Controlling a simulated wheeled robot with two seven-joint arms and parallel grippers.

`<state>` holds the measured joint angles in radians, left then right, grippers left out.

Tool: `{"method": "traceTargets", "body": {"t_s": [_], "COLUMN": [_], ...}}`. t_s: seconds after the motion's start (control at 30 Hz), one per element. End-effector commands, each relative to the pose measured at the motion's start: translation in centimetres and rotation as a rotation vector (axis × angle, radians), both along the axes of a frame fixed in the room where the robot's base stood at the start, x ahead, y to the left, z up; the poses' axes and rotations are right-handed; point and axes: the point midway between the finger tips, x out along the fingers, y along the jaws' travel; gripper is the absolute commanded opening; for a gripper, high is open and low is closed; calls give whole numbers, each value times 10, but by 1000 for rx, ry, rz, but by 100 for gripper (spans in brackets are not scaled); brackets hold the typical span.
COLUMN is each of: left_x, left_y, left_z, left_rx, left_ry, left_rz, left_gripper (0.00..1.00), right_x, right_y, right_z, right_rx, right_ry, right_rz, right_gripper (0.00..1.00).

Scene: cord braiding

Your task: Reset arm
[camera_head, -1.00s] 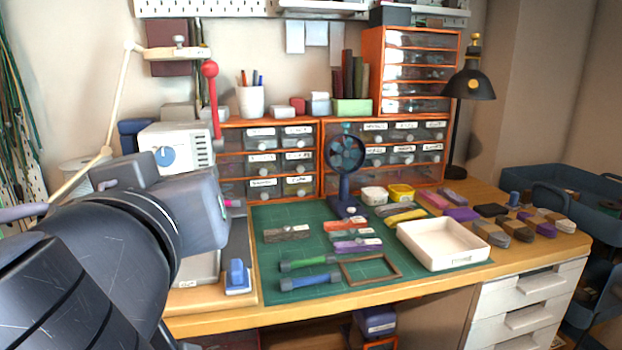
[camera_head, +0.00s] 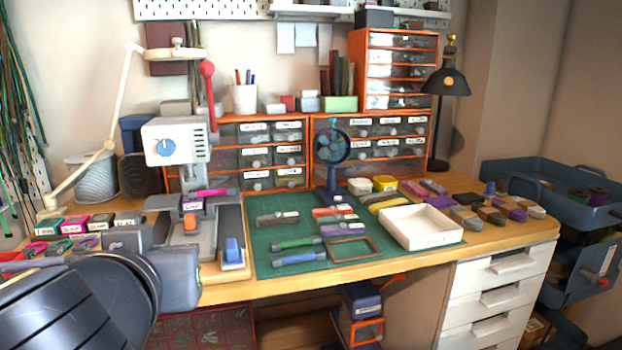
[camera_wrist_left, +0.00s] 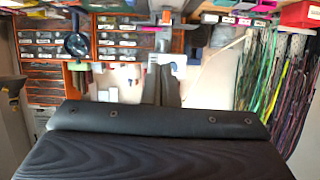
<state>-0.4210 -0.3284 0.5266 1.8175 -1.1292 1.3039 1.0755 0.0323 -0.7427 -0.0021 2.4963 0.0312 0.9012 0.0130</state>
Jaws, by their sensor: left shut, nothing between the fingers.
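My left arm, dark and ribbed, comes in at the lower left of the head view, in front of the bench's left end. Its grey wrist housing shows there, but the fingers are hard to make out. In the left wrist view my left gripper (camera_wrist_left: 161,80) shows as two dark fingers close together, with nothing held between them. That view shows the bench upside down behind the fingers. My right gripper is in neither view.
A white machine (camera_head: 165,148) with a blue dial and red-knobbed lever stands behind my left arm. A green mat (camera_head: 262,262) with bands and a wooden frame lies to its right, by a white tray (camera_head: 425,240).

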Motion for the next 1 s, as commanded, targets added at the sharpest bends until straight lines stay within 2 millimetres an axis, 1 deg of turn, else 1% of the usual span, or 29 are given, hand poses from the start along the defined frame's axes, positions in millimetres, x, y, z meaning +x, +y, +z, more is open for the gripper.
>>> {"method": "traceTargets", "body": {"t_s": [0.03, 0.17, 0.2, 0.27, 0.3, 0.37, 0.4, 0.5, 0.6, 0.7, 0.8, 0.83, 0.87, 0.9, 1.0], "left_x": [1, -1, -3, -9, -14, -25, -33, -54, -73, -89, -100, -101, -99, -99, -99], "left_y": [8, 26, 33, 43, 49, 57, 60, 62, 57, 49, 39, 37, 37, 37, 37], "left_z": [-16, -63, -81, -110, -132, -164, -185, -228, -261, -284, -301, -295, -280, -271, -249], "left_rx": [12, 33, 33, 24, 8, -29, -62, -162, -278, -392, -503, -518, -508, -504, -502], "left_ry": [48, 200, 257, 344, 406, 495, 547, 641, 688, 696, 673, 667, 669, 670, 670], "left_rz": [3, -15, -24, -42, -58, -87, -110, -165, -218, -260, -290, -297, -300, -301, -302], "left_gripper": [0, 0, 0, 0, 0, 0, 0, 0, 0, 0, 0, 0, 0, 0, 0], "right_x": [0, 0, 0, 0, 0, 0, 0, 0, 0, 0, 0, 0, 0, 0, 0], "right_y": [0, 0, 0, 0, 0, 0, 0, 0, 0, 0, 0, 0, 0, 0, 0], "right_z": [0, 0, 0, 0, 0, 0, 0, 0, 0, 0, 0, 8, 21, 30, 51], "right_rx": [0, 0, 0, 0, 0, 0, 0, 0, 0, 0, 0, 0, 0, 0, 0], "right_ry": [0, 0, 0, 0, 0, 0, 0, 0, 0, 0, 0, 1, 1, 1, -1], "right_rz": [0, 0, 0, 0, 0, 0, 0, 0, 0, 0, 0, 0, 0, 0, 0], "right_gripper": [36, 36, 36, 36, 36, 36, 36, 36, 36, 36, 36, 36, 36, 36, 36]}}
